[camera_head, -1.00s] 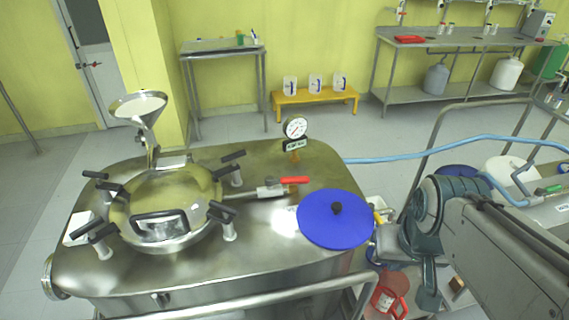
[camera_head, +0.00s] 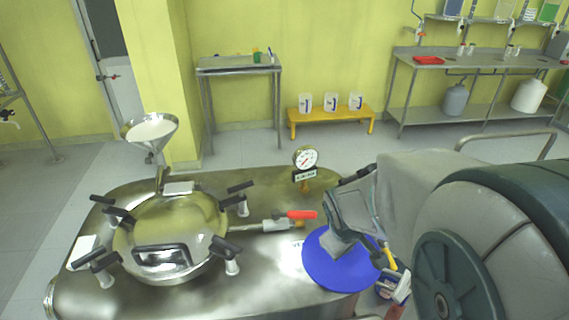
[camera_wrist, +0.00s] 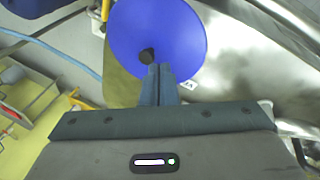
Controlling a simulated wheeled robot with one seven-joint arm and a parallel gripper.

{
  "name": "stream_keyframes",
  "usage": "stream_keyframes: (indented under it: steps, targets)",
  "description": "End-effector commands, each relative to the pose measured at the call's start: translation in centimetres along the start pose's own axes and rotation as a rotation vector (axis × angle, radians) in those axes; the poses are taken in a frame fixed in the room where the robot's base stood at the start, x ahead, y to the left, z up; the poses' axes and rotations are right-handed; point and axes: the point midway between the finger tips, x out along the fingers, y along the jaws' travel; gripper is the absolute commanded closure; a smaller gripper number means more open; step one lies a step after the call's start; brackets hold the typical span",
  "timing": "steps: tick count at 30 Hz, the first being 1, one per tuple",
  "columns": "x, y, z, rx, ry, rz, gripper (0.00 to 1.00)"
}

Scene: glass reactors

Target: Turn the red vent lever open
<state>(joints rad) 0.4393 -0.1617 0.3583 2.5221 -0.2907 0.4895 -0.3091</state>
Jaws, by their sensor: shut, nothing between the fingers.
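The red vent lever (camera_head: 301,215) lies flat on a valve (camera_head: 276,225) on top of the steel reactor, between the round hatch and the blue disc. My gripper (camera_head: 333,243) is over the blue disc (camera_head: 340,272), to the right of the lever and apart from it. In the wrist view my gripper (camera_wrist: 159,70) has its fingers together with nothing between them, close to the black knob (camera_wrist: 147,56) of the blue disc (camera_wrist: 180,30). I cannot make out the red lever in the wrist view.
The pressure gauge (camera_head: 306,158) stands behind the lever. The hatch (camera_head: 165,235) with black-handled clamps is to the left, with a steel funnel (camera_head: 150,132) behind it. A yellow bench (camera_head: 331,117) with white jugs stands by the wall.

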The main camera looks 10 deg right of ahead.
Motion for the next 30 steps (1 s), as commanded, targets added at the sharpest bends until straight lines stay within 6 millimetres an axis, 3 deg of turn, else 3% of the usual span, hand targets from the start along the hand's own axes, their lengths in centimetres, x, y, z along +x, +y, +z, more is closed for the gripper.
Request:
stream_keyframes:
  steps: [5, 12, 21, 30]
  targets:
    - [3.1, 1.2, -1.0, -0.219, 0.046, -0.035, 1.00]
    - [5.8, 0.8, -3.2, -0.471, 0.245, -0.106, 1.00]
    - [5.1, 0.2, -6.6, -0.629, 0.551, -0.113, 1.00]
    - [5.3, -0.2, -7.8, -0.659, 0.631, -0.097, 1.00]
